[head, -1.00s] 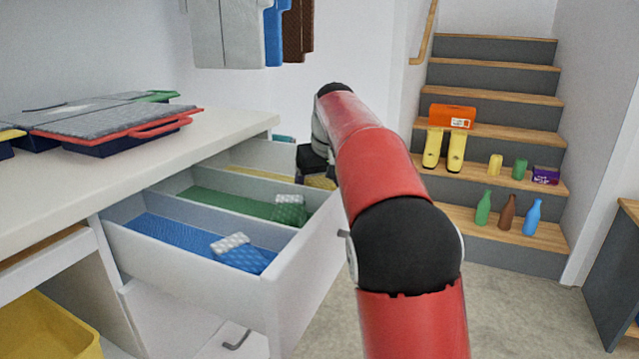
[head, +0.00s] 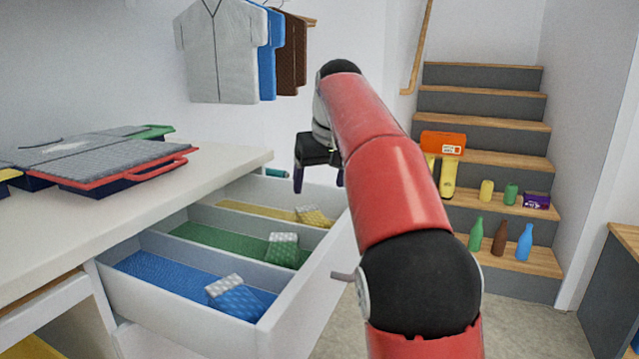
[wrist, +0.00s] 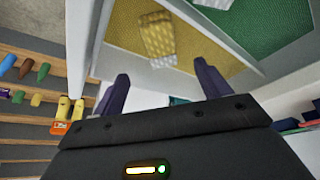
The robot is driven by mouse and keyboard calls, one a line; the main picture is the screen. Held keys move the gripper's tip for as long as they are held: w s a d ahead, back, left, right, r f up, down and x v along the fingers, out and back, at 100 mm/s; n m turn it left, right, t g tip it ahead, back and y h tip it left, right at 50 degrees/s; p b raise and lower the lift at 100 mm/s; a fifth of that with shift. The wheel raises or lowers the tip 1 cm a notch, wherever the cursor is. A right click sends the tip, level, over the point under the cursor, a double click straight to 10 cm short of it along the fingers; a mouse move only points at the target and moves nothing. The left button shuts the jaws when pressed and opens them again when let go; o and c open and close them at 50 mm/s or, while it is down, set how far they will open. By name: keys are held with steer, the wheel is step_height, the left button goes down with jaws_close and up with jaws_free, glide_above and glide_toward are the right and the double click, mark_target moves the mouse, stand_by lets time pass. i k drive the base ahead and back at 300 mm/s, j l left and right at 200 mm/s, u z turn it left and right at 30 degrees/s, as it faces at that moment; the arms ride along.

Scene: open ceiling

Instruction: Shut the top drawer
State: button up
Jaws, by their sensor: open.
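The top drawer (head: 190,291) is pulled out from under the white counter. My gripper (head: 319,185) is open and empty above the far end of the drawer, by the yellow compartment. In the wrist view my gripper's two dark fingers (wrist: 160,90) point toward the drawer's far side wall, with the yellow compartment (wrist: 205,50) and its yellow cloth (wrist: 157,38) beyond. I cannot tell whether the fingers touch the drawer.
The counter (head: 150,205) holds flat cases, one with a red handle (head: 150,170). Shirts (head: 220,50) hang on the wall behind. Stairs (head: 490,130) at the right hold bottles, cans and yellow boots. Floor is clear right of the drawer.

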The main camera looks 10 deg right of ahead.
mark_target(157, 278)
steer(key=k+j, duration=1.2)
steer(key=j, duration=0.15)
